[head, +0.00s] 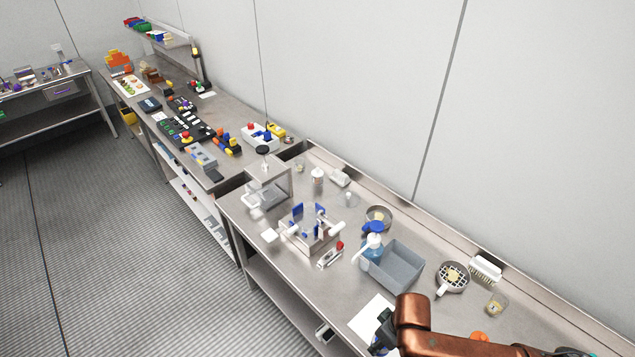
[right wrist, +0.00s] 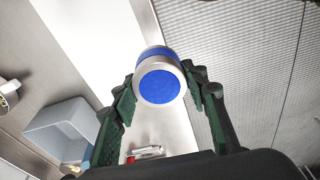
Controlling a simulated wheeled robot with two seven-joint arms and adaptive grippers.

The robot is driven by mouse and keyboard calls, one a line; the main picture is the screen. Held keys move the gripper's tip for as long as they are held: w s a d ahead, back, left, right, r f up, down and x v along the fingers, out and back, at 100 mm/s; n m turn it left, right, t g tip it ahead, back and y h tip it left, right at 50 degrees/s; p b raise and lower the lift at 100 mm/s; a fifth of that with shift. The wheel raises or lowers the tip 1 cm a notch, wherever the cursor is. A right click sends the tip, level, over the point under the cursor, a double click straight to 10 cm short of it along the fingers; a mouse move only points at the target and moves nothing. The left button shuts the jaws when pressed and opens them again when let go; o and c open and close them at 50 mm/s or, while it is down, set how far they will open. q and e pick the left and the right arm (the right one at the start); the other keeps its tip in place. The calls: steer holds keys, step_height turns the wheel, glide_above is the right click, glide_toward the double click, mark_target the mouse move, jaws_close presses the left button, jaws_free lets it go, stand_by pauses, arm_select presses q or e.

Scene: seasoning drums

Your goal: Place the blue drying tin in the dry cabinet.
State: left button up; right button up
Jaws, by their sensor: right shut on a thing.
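The blue drying tin (right wrist: 160,82), with a blue lid face and a silvery rim, is between the fingers of my right gripper (right wrist: 162,92) in the right wrist view. The gripper is shut on it. In the head view my right gripper (head: 382,335) is a dark shape at the bottom, mostly hidden behind my copper arm. I cannot make out the tin there. A clear box with a dark knob on top (head: 268,178) stands at the left end of the near bench; it may be the dry cabinet. My left gripper is not in view.
A rack with blue pieces (head: 312,232) stands between bin and clear box. A white sheet (head: 371,318) lies at the front edge. Dishes and a brush (head: 485,267) line the back.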

arm_select(q)
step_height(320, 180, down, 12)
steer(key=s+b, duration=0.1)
steer(key=b, duration=1)
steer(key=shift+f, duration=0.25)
arm_select(e)
steer(key=w+r+m, duration=0.2)
steer(key=w+m, duration=0.1)
steer(key=w, duration=0.4)
steer(key=w+d+r+m+h, duration=0.1)
steer(key=w+r+m, duration=0.1)
steer(key=w+m, duration=0.2)
steer(key=w, duration=0.3)
steer(key=shift+w, duration=0.35)
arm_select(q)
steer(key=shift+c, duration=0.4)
